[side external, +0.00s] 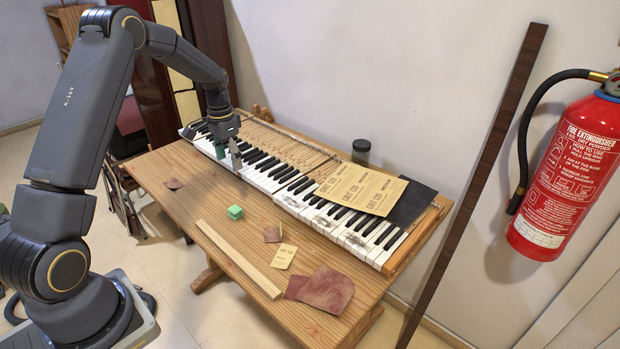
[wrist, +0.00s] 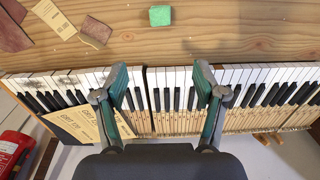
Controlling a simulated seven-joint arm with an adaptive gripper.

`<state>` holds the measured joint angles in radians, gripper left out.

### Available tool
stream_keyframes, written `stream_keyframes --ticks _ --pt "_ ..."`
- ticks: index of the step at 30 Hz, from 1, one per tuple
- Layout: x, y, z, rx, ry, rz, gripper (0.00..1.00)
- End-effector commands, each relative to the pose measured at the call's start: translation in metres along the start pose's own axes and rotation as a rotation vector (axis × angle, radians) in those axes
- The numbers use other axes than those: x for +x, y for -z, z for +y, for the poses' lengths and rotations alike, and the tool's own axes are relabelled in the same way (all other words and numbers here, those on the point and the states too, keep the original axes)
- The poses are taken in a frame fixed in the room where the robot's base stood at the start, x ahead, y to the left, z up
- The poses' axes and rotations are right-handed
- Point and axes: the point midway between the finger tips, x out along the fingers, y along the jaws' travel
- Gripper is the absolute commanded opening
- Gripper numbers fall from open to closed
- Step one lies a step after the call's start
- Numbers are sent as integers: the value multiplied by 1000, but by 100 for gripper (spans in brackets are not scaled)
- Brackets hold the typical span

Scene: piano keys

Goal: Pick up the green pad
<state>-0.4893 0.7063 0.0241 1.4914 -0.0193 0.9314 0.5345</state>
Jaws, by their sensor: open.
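The green pad (side external: 235,212) is a small bright green block lying on the wooden table, in front of the piano keys. In the wrist view the green pad (wrist: 160,16) is at the top middle, on bare wood. My gripper (side external: 228,150) is above the far left part of the keyboard, apart from the pad and on its far side. In the wrist view my gripper (wrist: 160,75) is open with nothing between its two fingers, and the piano keys (wrist: 172,98) lie below it. No part of the pad is hidden.
Sandpaper sheets (side external: 362,188) lie over the right end of the keys (side external: 268,172), near a dark jar (side external: 361,151). Brown leather pieces (side external: 325,289), a small yellowish card (side external: 284,256) and a wooden strip (side external: 238,258) lie on the table (side external: 200,195). Bare wood surrounds the pad.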

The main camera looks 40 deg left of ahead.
Motion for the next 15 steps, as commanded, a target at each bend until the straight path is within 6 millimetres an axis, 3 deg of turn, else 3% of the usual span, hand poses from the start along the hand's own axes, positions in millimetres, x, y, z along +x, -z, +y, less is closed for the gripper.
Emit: stream_keyframes --ticks 5,15 --pt "28 -7 -5 -17 -9 -16 71" --pt "104 -8 -3 -16 -9 -14 71"
